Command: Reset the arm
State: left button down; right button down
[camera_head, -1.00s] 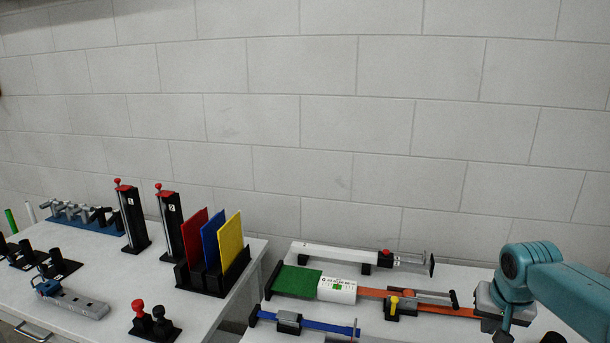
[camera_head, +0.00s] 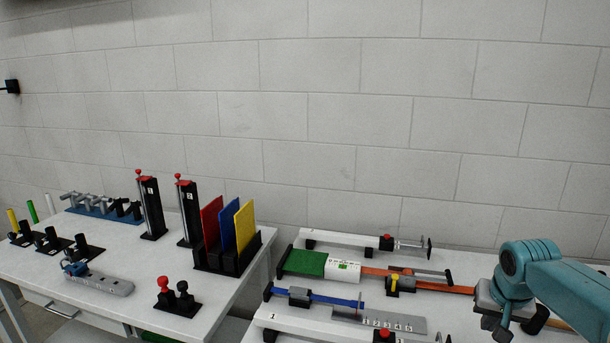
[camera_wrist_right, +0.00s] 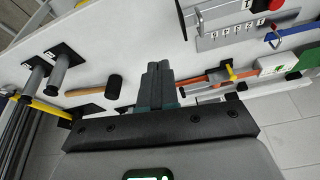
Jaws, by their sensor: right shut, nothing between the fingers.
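My right arm (camera_head: 548,275) comes in from the right edge of the head view, teal with a grey wrist. Its wrist hangs over the right bench, near the right end of the orange rail. In the right wrist view my right gripper (camera_wrist_right: 157,75) is shut, with its fingers together and nothing between them. Below the fingers in that view is the dark mount across the picture. My left gripper and arm do not show in either view.
The right bench carries a white-and-green block (camera_head: 343,271) on an orange rail, a blue rail (camera_head: 335,300) and a numbered plate (camera_head: 400,323). The left bench holds coloured panels (camera_head: 212,222) and red-topped posts (camera_head: 151,205). A hammer (camera_wrist_right: 113,88) lies near the gripper.

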jog(key=s+a+f+n+g+y, duration=0.1)
jog(key=s+a+f+y, duration=0.15)
jog(key=a+f, duration=0.75)
jog(key=s+a+f+n+g+y, duration=0.15)
jog(key=s+a+f, duration=0.3)
jog(key=f, duration=0.95)
jog(key=s+a+f, duration=0.3)
jog(key=s, duration=0.4)
jog(key=s+a+f+y, duration=0.1)
jog(key=s+a+f, duration=0.3)
jog(key=s, duration=0.3)
jog(key=s+a+f, duration=0.3)
jog(key=s, duration=0.4)
jog(key=shift+s+a+f+g, duration=0.2)
jog(key=shift+a+f+g, duration=0.15)
jog(key=shift+g, duration=0.1)
